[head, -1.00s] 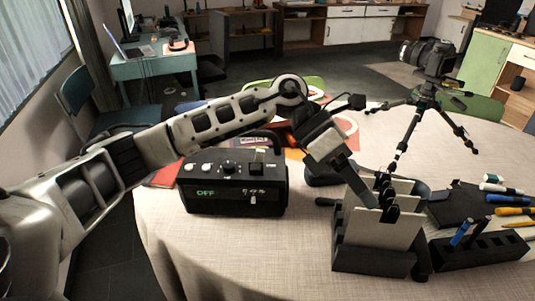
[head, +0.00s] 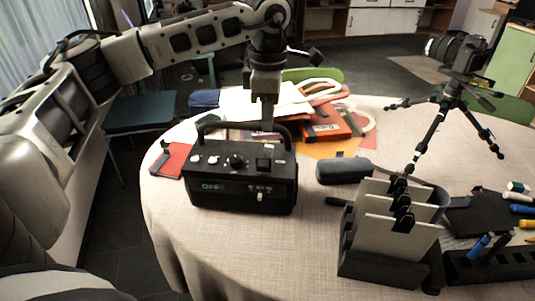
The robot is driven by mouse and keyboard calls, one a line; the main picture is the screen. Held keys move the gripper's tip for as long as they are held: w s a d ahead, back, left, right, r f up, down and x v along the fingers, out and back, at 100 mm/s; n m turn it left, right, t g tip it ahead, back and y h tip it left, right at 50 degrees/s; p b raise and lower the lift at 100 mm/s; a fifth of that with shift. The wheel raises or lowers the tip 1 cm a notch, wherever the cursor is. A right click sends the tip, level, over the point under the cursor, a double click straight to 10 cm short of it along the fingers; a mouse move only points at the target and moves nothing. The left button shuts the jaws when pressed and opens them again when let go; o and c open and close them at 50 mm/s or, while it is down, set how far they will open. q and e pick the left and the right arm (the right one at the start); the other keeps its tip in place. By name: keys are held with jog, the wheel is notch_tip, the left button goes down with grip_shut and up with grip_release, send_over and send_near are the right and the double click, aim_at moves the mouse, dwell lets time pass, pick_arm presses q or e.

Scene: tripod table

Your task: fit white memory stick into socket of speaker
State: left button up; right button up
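The speaker (head: 225,190) is a black box with a carry handle, white knobs and a green "OFF" display, near the left of the table. A raised black block (head: 264,163) sits on its top at the right. A small pale piece (head: 261,197) shows low on its front; I cannot tell whether it is a switch or the white memory stick. The socket is not clearly visible. My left gripper (head: 267,126) points down at the speaker's handle, above the black block. Its fingers look like one narrow bar, and I see no white stick in them. My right gripper is not in view.
A black rack (head: 385,268) holding pale panels stands right of the speaker, with a dark case (head: 344,170) behind it. Books and papers (head: 325,122) lie behind the speaker. A camera tripod (head: 437,125) stands at the back right. Bare cloth (head: 315,225) separates speaker and rack.

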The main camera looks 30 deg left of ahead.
aim_at(267, 145)
pick_arm(q)
jog(key=shift+a+f+p, duration=0.15)
jog(key=shift+f+p, duration=0.4)
jog(key=shift+f, duration=2.95)
grip_shut()
jog(key=shift+r, duration=0.15)
